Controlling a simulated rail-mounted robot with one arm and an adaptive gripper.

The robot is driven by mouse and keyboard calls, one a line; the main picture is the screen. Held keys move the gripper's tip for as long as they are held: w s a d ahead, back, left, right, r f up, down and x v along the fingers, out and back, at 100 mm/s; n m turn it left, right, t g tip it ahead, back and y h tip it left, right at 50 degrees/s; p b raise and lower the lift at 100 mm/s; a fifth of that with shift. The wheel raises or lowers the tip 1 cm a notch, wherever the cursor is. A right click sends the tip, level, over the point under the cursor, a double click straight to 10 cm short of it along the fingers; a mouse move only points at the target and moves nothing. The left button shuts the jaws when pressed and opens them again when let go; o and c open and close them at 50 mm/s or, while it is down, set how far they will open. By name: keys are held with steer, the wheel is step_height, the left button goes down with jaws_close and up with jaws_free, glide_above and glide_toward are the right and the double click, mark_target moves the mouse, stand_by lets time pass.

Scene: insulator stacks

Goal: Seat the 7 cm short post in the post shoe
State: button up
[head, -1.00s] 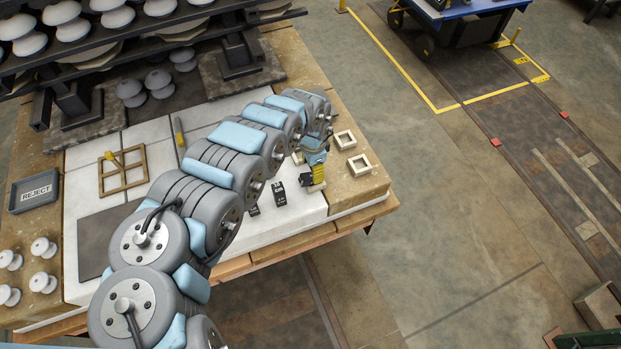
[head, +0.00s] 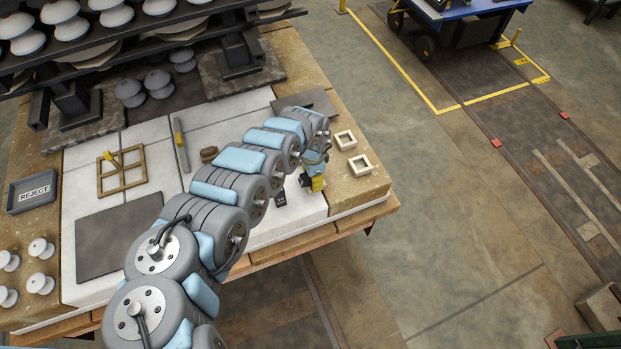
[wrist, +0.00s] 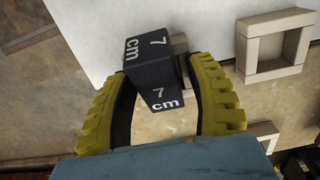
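My gripper (wrist: 160,110) has ridged yellow fingers. In the head view my gripper (head: 317,183) is over the right part of the white worktop, and the post cannot be made out there. A small tan piece (wrist: 180,45) shows partly behind the post. Two pale square frames are to the right, one whole (wrist: 246,50) and one cut off (wrist: 266,129). Which piece is the post shoe is not marked.
In the head view, the pale square frames (head: 338,146) (head: 352,171) lie on the tan right strip. Another dark labelled block (head: 280,198) stands left of my gripper. A wooden grid (head: 101,180), reject tray (head: 33,207) and insulators (head: 42,248) are at left.

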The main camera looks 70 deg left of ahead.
jaws_close()
steer(key=shift+r, duration=0.55)
step_height(320, 180, up, 3)
steer(key=shift+s+f+p, duration=0.1)
steer(key=shift+s+p, duration=0.05)
steer(key=shift+p, duration=0.45)
steer(key=s+d+r+p, duration=0.8)
steer(key=d+p, duration=0.3)
steer(key=p, duration=0.6)
steer(key=shift+s+r, duration=0.2)
steer(key=shift+r, duration=0.4)
